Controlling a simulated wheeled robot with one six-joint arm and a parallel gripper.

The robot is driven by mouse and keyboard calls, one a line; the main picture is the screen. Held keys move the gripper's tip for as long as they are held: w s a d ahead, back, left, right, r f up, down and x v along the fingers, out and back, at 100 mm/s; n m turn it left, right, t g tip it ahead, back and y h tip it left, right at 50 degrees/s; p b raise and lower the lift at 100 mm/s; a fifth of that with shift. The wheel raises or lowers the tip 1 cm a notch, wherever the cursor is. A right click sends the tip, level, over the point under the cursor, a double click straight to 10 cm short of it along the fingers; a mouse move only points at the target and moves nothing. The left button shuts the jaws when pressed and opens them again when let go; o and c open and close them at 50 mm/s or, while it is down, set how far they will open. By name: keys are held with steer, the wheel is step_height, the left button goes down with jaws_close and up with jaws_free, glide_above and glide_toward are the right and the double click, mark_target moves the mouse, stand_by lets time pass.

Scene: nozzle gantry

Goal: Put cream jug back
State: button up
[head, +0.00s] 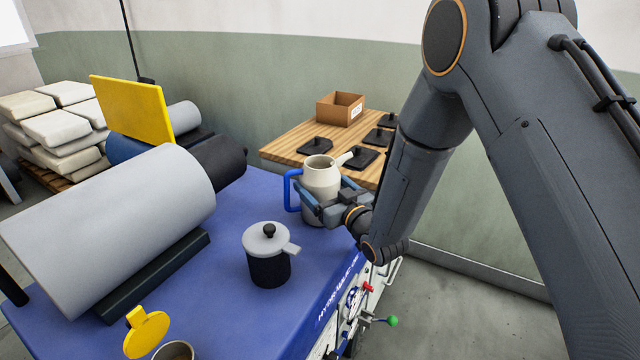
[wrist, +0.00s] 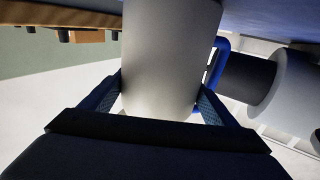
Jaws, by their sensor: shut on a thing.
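A cream jug (head: 321,176) with a blue handle (head: 291,189) on its left and a spout on its right stands upright at the far right of the blue machine top. My gripper (head: 338,205) is shut on the jug's body from the right side. In the wrist view the pale jug (wrist: 168,60) fills the space between the two fingers of my gripper (wrist: 160,100). Its blue handle shows to the right. I cannot tell whether the jug's base touches the blue top, as the gripper partly hides it.
A dark pot with a grey lid (head: 267,253) stands nearer on the blue top (head: 225,290). A large grey cylinder (head: 115,225) lies left. A wooden table (head: 285,145) behind holds black pieces (head: 316,145) and a cardboard box (head: 340,108). A yellow lid (head: 147,333) is at front left.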

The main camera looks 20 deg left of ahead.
steer(key=o, duration=2)
steer(key=shift+f, duration=0.15)
steer(key=shift+r, duration=0.25)
steer(key=b+v, duration=0.3)
steer(key=v, duration=0.7)
steer(key=shift+s+d+f, duration=0.1)
steer(key=shift+s+d, duration=0.05)
steer(key=shift+d, duration=0.1)
steer(key=shift+s+d+b, duration=0.35)
steer(key=shift+s+d, duration=0.1)
steer(key=shift+d, duration=0.15)
